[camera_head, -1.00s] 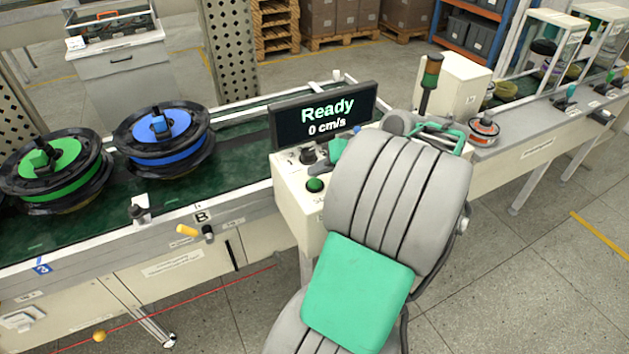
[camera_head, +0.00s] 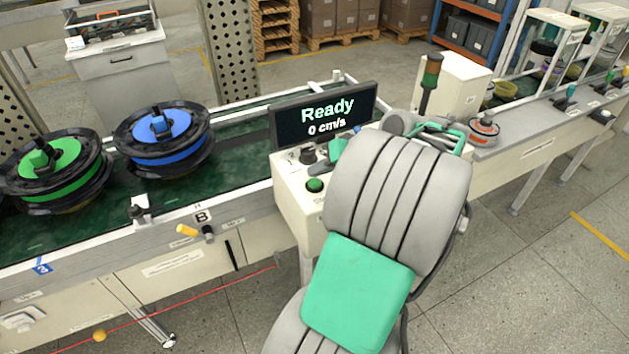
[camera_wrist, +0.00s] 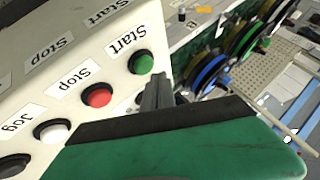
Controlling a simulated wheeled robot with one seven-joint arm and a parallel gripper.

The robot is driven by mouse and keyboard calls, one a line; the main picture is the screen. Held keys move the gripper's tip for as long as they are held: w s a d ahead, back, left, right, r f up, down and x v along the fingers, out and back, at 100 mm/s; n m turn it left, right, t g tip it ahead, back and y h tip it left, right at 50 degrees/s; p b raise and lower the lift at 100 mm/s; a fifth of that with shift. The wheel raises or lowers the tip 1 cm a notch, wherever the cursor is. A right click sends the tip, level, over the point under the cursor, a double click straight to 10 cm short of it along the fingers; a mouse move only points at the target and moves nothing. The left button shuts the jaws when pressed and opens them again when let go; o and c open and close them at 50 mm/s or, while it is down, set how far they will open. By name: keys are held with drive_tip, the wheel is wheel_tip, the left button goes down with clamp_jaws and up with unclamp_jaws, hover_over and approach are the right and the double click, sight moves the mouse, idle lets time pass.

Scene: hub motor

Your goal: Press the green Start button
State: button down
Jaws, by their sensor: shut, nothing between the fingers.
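The green Start button (camera_head: 315,185) is on the sloped top of the cream control box (camera_head: 299,206), beside my arm. In the wrist view, the Start button (camera_wrist: 141,62) sits beside its "Start" label. My gripper (camera_wrist: 158,88) is shut and empty, its tips just right of and below the button in that picture. I cannot tell whether they touch it. In the head view, part of my green gripper (camera_head: 335,150) shows above the button, and my arm hides the rest. The display (camera_head: 323,115) reads "Ready" and "0 cm/s".
A red Stop button (camera_wrist: 97,97) and a white Jog button (camera_wrist: 52,130) are in line with Start. A black knob (camera_head: 308,155) stands behind the green button. The conveyor (camera_head: 235,170) carries a blue-banded hub (camera_head: 165,160) and a green-banded hub (camera_head: 70,195).

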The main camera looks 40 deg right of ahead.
drive_tip(key=shift+f, duration=0.4)
